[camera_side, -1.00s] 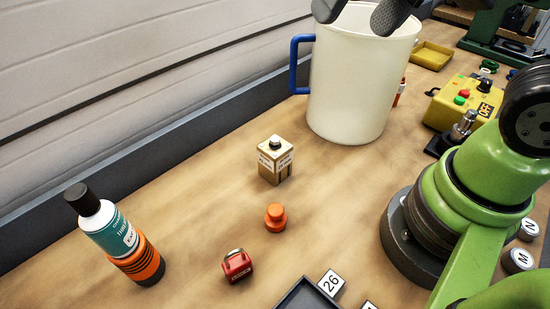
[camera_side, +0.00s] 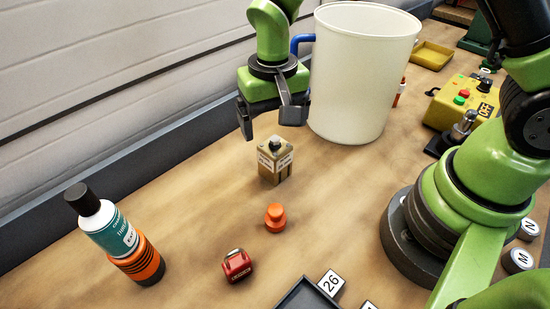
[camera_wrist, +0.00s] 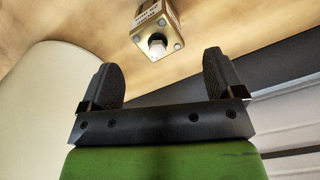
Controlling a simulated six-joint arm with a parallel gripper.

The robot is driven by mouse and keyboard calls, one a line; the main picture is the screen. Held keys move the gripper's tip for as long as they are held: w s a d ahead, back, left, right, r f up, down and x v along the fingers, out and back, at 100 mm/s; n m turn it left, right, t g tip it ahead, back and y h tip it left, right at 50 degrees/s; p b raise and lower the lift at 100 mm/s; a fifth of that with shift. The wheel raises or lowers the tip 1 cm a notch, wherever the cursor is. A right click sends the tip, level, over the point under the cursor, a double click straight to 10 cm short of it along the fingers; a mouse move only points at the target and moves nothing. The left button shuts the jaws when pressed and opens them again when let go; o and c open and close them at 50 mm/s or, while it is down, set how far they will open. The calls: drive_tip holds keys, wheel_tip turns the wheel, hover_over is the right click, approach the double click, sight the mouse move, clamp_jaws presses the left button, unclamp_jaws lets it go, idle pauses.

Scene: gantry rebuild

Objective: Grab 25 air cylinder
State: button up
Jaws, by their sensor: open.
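The air cylinder appears to be the small tan block (camera_side: 274,163) with white labels and a dark knob on top; I cannot read a 25 on it. It stands upright on the wooden bench, left of the large white mug. In the wrist view the block (camera_wrist: 157,22) shows top-centre, its knob facing the camera, beyond the fingertips. My gripper (camera_side: 268,124) is open and empty, above the block and apart from it. In the wrist view its two fingers (camera_wrist: 162,78) are spread wide, with nothing between them.
The tall white mug (camera_side: 360,75) stands close to the right of my gripper. A grey rail (camera_side: 150,162) runs along the back left. Bare bench surrounds the block.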

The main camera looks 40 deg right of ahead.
sight(274, 139)
wheel_tip(274, 139, down, 5)
drive_tip(key=shift+s+d+f, duration=0.1)
drive_tip(key=shift+f, duration=0.1)
drive_tip(key=c, duration=1)
drive_tip(key=shift+c, duration=0.4)
drive_tip(key=shift+r, duration=0.15)
